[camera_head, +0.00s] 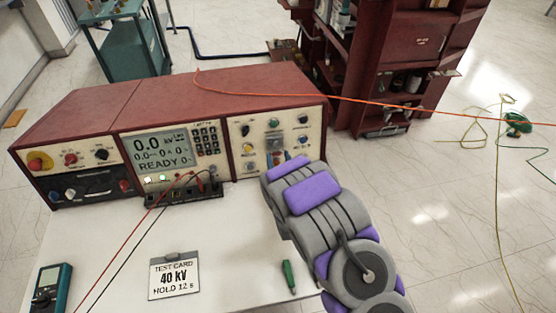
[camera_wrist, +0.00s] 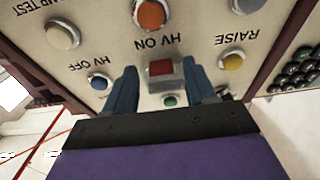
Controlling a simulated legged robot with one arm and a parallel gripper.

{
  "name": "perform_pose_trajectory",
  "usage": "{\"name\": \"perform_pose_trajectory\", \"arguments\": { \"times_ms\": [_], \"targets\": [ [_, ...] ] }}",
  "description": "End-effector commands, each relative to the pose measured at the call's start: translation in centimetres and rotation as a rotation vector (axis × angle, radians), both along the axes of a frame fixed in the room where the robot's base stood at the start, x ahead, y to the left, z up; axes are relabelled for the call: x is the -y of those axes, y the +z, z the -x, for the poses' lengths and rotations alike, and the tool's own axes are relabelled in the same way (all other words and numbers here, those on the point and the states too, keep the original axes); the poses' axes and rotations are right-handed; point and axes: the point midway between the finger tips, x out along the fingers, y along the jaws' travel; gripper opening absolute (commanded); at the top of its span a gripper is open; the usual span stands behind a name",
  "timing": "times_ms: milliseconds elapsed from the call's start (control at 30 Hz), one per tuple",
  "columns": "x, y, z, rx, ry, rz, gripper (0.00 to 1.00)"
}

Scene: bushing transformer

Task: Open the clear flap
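The clear flap cannot be made out for certain. A small greyish housing (camera_wrist: 161,87) surrounds a square red button (camera_wrist: 160,67) beside the HV ON label in the wrist view, where the lettering is upside down. My gripper (camera_wrist: 160,70) has its two blue fingers apart, one on each side of this housing. Gaps show between fingers and housing, and I cannot tell whether either touches the panel. In the head view my arm reaches the right panel (camera_head: 240,135) of the red test set (camera_head: 215,92), and its end hides part of the lower controls.
An orange-red round button (camera_wrist: 150,14), a yellow button (camera_wrist: 232,60) and a blue button (camera_wrist: 99,82) surround the fingers. On the white table lie a test card (camera_head: 174,276), a green screwdriver (camera_head: 288,276) and a multimeter (camera_head: 50,288). An orange cable (camera_head: 400,104) crosses behind the arm.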

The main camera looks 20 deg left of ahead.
Motion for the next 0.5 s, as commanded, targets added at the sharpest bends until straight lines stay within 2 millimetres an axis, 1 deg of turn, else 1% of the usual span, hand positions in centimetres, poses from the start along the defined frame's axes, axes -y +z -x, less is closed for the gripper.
{"name": "perform_pose_trajectory", "arguments": {
  "times_ms": [33, 67, 500],
  "targets": [
    [-0.05, -0.02, 0.02, 0.0, 0.0, 0.0, 0.52],
    [-0.07, -0.03, 0.02, 0.0, 0.001, 0.0, 0.49],
    [-0.14, -0.06, 0.05, 0.001, 0.001, 0.001, 0.07]
  ]
}}
